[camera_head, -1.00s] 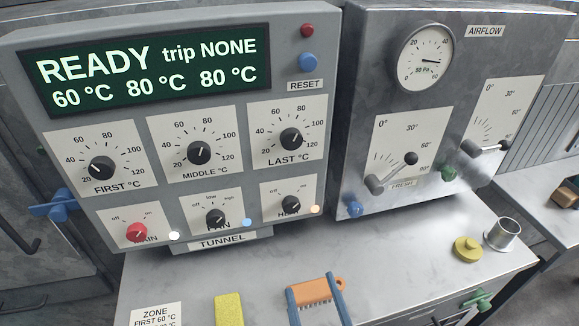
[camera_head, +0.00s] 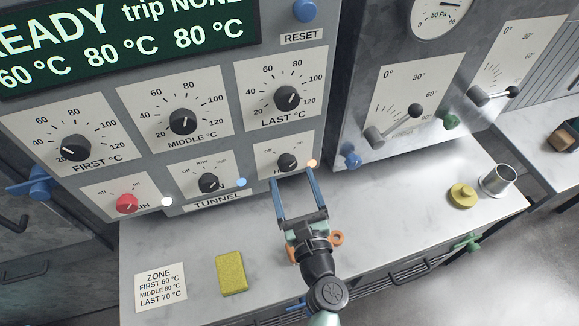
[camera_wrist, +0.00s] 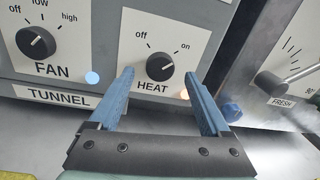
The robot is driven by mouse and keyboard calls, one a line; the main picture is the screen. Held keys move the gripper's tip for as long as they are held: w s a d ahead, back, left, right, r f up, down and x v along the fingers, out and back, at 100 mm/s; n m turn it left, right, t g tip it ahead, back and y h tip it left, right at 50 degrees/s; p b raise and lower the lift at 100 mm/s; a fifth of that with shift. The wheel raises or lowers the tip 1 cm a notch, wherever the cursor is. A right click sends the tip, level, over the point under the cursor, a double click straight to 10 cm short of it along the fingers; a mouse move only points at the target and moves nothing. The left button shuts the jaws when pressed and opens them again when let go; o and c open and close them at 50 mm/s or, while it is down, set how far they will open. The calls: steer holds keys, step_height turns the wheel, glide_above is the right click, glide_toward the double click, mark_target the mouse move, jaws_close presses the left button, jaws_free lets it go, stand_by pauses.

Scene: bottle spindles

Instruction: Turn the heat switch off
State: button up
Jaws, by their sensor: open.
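The heat switch (camera_head: 287,162) is a black round knob on a white plate at the lower right of the tunnel panel. In the wrist view the heat knob (camera_wrist: 160,67) has "off" at its upper left and "on" at its upper right; its white mark points right and up, toward "on". An orange-lit lamp (camera_head: 312,163) sits at its lower right. My gripper (camera_head: 293,176) is open, with its two blue fingers pointing at the panel. In the wrist view the fingers stand left and right of the knob, apart from it. The HEAT label shows between them.
The fan knob (camera_head: 209,183) is left of the heat plate, and the last-zone dial (camera_head: 287,97) is above. The airflow box with levers (camera_head: 415,111) stands right. A yellow sponge (camera_head: 231,273) lies on the bench. An orange item (camera_head: 337,238) is mostly hidden behind my arm.

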mark_target(288, 167)
steer(key=shift+x, duration=1.7)
jaws_close()
